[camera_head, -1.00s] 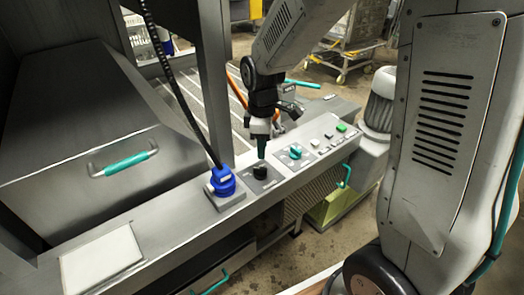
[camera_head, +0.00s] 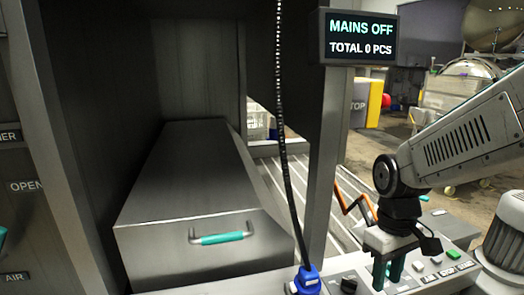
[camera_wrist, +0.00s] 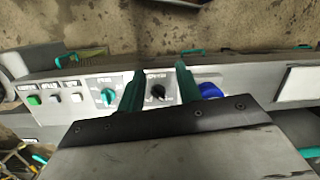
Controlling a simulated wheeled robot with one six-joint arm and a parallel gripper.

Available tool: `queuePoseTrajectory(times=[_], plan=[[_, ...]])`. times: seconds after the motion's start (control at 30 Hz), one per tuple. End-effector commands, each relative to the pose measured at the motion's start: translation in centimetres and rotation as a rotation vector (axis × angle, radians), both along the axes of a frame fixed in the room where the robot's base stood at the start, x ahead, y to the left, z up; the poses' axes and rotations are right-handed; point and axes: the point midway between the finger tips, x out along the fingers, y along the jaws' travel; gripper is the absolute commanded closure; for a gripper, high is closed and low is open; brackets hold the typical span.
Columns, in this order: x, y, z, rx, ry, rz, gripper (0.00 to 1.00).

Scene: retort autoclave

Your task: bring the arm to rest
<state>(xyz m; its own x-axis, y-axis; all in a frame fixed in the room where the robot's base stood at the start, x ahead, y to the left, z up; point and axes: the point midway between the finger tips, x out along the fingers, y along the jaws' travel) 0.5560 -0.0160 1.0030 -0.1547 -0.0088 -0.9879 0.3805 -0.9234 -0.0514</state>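My gripper (camera_head: 388,274) hangs over the control panel on my arm, its teal fingers pointing down. In the wrist view the two teal fingers (camera_wrist: 160,84) stand apart with nothing held between them. A black rotary knob (camera_wrist: 157,92) shows in the gap between them, on the panel beyond. In the head view this black knob (camera_head: 348,284) lies left of the fingers, apparently clear of them. A teal knob (camera_wrist: 108,97) sits beside it on the panel. The arm is bent, with its forearm reaching in from the right.
A display (camera_head: 360,38) reads "MAINS OFF, TOTAL 0 PCS". A blue plug (camera_head: 307,280) with a hanging black cable (camera_head: 284,130) is left of the black knob. A grey post (camera_head: 327,170) stands close left of my gripper. A steel box with a teal handle (camera_head: 222,238) is further left.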

Motion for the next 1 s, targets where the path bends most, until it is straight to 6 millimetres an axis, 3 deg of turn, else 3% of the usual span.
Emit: queuePoseTrajectory(times=[0.2,0.43,0.6,1.0], plan=[[-6.7,-0.8,4.9,-0.029,-0.053,-0.25,0.65],[-12.1,-1.3,7.8,-0.025,-0.156,-0.386,0.65],[-13.4,-1.5,9.0,-0.008,-0.239,-0.395,0.65],[-13.6,-1.5,9.6,-0.003,-0.269,-0.398,0.65]])
